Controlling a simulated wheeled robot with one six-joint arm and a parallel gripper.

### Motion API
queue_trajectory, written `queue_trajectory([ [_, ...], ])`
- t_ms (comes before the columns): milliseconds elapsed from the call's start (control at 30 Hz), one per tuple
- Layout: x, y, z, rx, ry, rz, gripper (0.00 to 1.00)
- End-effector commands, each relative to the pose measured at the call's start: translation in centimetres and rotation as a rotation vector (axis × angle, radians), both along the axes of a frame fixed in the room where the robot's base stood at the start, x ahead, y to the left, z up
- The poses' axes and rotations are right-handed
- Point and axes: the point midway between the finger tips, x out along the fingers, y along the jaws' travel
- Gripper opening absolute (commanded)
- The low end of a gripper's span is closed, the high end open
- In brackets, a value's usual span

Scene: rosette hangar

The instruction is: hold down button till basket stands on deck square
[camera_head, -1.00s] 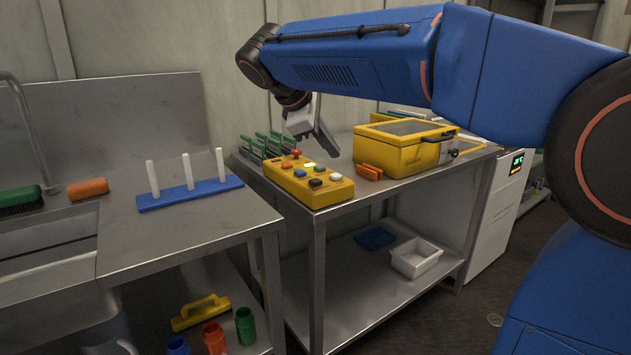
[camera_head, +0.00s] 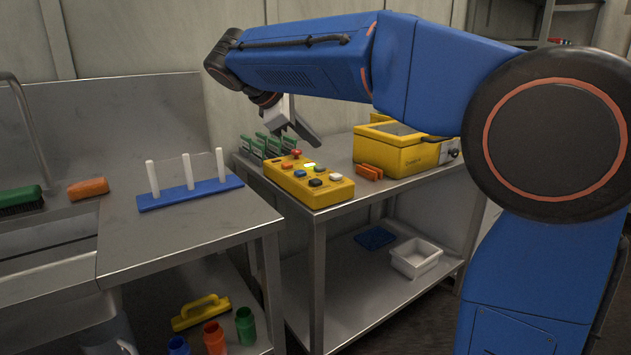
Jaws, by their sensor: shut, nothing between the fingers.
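A yellow button box (camera_head: 325,193) stands on the near left part of the steel table. Its top carries a red knob (camera_head: 296,153) and several small buttons, among them orange, blue, white and black ones. One small patch (camera_head: 310,165) on the top glows pale. My gripper (camera_head: 311,138) is above the back of the box, tilted down to the right, shut and empty. It appears clear of the buttons. I cannot make out a basket or a deck square in this view.
Green-handled tools (camera_head: 268,143) stand behind the box. Orange pieces (camera_head: 369,172) and a yellow lidded case (camera_head: 400,157) are to its right. A blue peg base (camera_head: 190,195) lies on the left counter. A white tub (camera_head: 415,258) is on the lower shelf.

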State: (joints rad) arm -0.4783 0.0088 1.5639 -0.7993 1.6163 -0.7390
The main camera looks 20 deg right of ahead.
Motion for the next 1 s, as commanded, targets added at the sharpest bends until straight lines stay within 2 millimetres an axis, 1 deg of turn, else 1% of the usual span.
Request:
queue_trajectory([
  [100, -0.1, 0.0, -1.5, 0.000, 0.002, 0.001, 0.00],
  [300, 0.0, 0.0, -3.9, 0.000, 0.001, 0.001, 0.00],
  [500, 0.0, 0.0, -5.9, 0.000, 0.001, 0.001, 0.00],
  [700, 0.0, 0.0, -6.8, 0.000, 0.001, 0.001, 0.00],
  [1000, 0.0, 0.0, -7.0, 0.000, 0.000, 0.000, 0.00],
])
